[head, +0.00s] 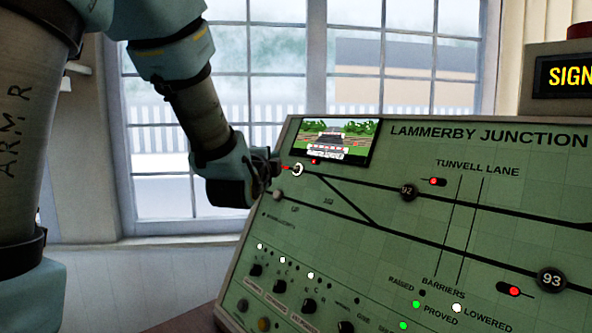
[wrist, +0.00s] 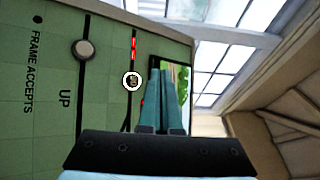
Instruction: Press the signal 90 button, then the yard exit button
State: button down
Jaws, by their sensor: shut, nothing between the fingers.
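A round button with a lit white ring (head: 297,169) sits at the left end of the upper track line on the green panel. It also shows in the wrist view (wrist: 132,81); its small number looks like 90 but is hard to read. My gripper (head: 274,171) is at the panel's left edge, just left of this button. In the wrist view its two fingers (wrist: 168,72) are together and empty, appearing beside the ringed button; I cannot tell whether they touch the panel. A plain grey button (head: 277,195) sits below, on the lower line. I cannot make out a yard exit label.
The sloping panel (head: 470,150) reads Lammerby Junction and has a small screen (head: 335,139) at its top left. Buttons 92 (head: 409,191) and 93 (head: 551,280) lie right. Several knobs (head: 280,286) stick out at lower left. A sign box (head: 560,78) stands behind, at upper right.

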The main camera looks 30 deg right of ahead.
dwell(0.8)
jog(key=w+a+f+n+g+y, duration=0.2)
jog(key=a+f+n+g+y, duration=0.4)
jog(key=a+f+n, duration=0.75)
jog(key=s+a+f+n+g+y, duration=0.2)
jog(key=s+a+f+n, duration=0.3)
jog(key=a, duration=0.5)
jog(key=s+a+f+n+g+y, duration=0.3)
jog(key=s+a+f+n+g, duration=0.2)
jog(key=s+a, duration=0.5)
jog(key=shift+s+f+n, duration=0.3)
jog(key=shift+f+n, duration=0.05)
jog(key=shift+f, duration=0.2)
